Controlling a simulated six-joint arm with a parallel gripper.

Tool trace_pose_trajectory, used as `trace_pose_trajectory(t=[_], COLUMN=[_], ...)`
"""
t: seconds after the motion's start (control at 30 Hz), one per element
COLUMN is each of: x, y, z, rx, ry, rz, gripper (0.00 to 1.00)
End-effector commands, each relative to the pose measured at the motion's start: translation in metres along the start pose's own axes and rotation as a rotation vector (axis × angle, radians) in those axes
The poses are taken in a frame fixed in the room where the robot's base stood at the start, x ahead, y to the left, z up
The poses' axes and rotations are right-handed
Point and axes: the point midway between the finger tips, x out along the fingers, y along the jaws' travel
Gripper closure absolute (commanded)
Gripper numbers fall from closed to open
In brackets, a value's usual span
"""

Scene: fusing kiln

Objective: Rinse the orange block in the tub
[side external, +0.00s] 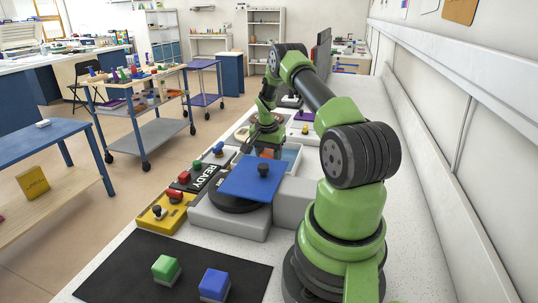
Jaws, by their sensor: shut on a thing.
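My gripper (266,145) is in the middle of the side external view, pointing down, beyond a blue lid. It is shut on the orange block (266,153), of which only a small part shows between the fingers and the lid's far edge. The tub (293,151) is a pale box with a light blue inside, just right of my gripper. The block appears over or at the tub's left part; its height against the rim cannot be told. The lid hides the tub's near side and the block's lower part.
The blue lid (247,184) with a black knob sits over a black round part on a grey base (228,220). A READY panel (207,178) and a yellow control box (158,216) stand left. A black mat (120,275) holds a green block (166,269) and a blue block (214,285).

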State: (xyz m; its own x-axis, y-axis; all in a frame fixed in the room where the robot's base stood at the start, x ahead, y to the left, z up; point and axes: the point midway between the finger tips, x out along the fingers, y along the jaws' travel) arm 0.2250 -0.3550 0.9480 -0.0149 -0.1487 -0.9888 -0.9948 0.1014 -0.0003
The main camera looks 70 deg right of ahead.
Motion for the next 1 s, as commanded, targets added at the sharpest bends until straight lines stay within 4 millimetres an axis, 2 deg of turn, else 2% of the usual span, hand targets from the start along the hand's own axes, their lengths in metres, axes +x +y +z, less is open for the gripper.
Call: trace_pose_trajectory(t=[0.73, 1.0], x=[-0.062, -0.073], y=[0.0, 0.0], z=[-0.01, -0.011], rx=[0.0, 0.0], ry=[0.003, 0.001], rz=[-0.001, 0.0], gripper=[0.73, 0.73])
